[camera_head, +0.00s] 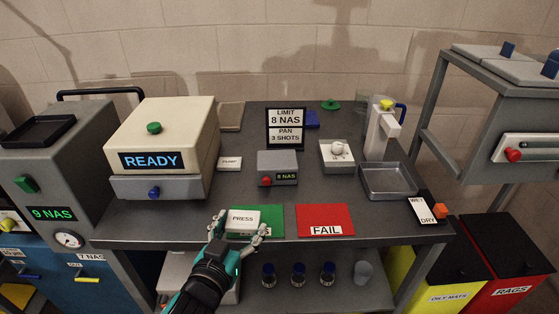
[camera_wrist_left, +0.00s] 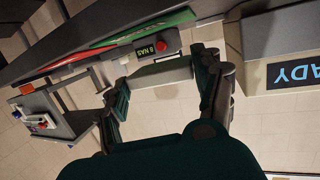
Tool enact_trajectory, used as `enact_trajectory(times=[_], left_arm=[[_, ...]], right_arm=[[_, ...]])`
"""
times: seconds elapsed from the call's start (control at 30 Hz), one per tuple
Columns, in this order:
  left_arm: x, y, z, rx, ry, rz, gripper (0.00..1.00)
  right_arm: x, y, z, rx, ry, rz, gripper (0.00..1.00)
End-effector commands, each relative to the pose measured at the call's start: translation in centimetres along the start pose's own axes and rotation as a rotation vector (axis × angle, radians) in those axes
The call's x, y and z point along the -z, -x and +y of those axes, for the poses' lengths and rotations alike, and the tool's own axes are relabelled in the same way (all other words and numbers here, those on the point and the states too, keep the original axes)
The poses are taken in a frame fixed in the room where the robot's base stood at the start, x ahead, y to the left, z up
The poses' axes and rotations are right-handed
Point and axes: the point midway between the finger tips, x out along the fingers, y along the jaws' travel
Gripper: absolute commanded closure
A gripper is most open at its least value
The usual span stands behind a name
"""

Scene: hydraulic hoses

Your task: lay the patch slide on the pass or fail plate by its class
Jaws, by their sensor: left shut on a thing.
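The block shows as a pale slab between the fingers in the left wrist view (camera_wrist_left: 163,73). In the head view it overlaps the green plate (camera_head: 273,219), hiding its left part; I cannot tell whether it touches the plate. My right gripper is not in view.
A limit sign reading 8 NAS (camera_head: 286,128) stands behind a small grey box reading 8 NAS (camera_head: 277,168). A cream machine reading READY (camera_head: 160,140) stands left. A metal tray (camera_head: 388,181) and a wet/dry stand (camera_head: 427,208) are right. The left machine reads 9 NAS (camera_head: 51,214).

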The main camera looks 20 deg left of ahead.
Motion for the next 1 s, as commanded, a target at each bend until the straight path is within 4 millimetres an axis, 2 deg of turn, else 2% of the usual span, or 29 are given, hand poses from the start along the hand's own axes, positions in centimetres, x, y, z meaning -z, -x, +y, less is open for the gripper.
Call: enact_trajectory(times=[0.13, 0.23, 0.7, 1.0], left_arm=[[0.2, 0.0, 0.8, -0.049, -0.015, 0.003, 0.64], [0.4, 0.0, 2.0, -0.132, -0.033, 0.003, 0.64], [1.5, 0.1, 10.7, -0.682, -0.148, 0.005, 0.64], [1.9, 0.2, 14.3, -0.904, -0.188, 0.004, 0.64]], right_arm=[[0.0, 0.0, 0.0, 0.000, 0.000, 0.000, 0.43], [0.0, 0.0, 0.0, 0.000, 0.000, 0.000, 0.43], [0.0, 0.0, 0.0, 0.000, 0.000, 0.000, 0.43], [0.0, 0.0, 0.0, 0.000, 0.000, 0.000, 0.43]])
